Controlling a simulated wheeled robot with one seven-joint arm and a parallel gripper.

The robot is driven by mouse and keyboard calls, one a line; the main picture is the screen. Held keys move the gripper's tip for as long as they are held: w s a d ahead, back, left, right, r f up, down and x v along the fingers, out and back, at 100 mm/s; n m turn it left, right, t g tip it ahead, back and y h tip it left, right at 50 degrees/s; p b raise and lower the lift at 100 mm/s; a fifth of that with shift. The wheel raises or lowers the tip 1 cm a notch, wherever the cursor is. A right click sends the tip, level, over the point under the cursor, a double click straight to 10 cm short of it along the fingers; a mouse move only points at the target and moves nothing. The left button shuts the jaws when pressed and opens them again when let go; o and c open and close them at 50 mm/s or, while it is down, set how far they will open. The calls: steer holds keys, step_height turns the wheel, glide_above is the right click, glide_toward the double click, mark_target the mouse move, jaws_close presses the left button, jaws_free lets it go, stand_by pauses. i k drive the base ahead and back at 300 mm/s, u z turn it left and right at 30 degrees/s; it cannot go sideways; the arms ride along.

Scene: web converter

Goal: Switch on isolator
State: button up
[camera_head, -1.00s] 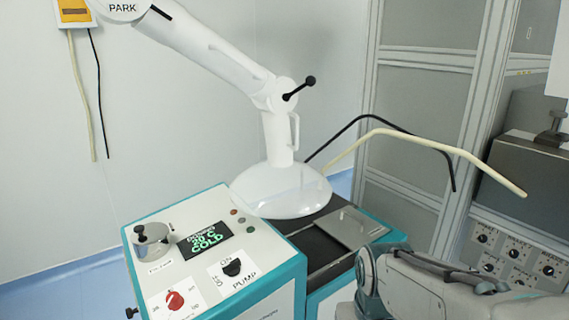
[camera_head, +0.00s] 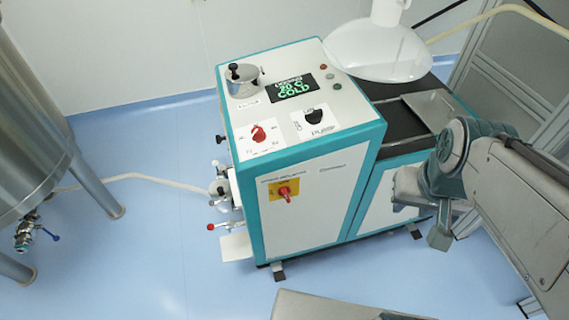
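The likely isolator is a red rotary handle (camera_head: 285,193) on a yellow plate (camera_head: 275,187). It is on the upper part of the white front panel of the teal-edged machine (camera_head: 315,212). The handle's exact setting is too small to read. My gripper (camera_head: 424,215) is at the end of my arm at the right, in front of the machine's right part. It is well to the right of the isolator and apart from it. I cannot make out whether its fingers are apart, and I see nothing held in it.
A red knob (camera_head: 259,134), a black pump switch (camera_head: 313,116) and a lit display reading COLD (camera_head: 294,89) are on the machine's top. A steel tank (camera_head: 45,130) with a valve stands left. A grey surface (camera_head: 340,307) is at the bottom.

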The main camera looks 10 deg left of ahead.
mark_target(284, 191)
steer(key=u, duration=0.7)
steer(key=k, duration=0.5)
steer(key=z, duration=0.3)
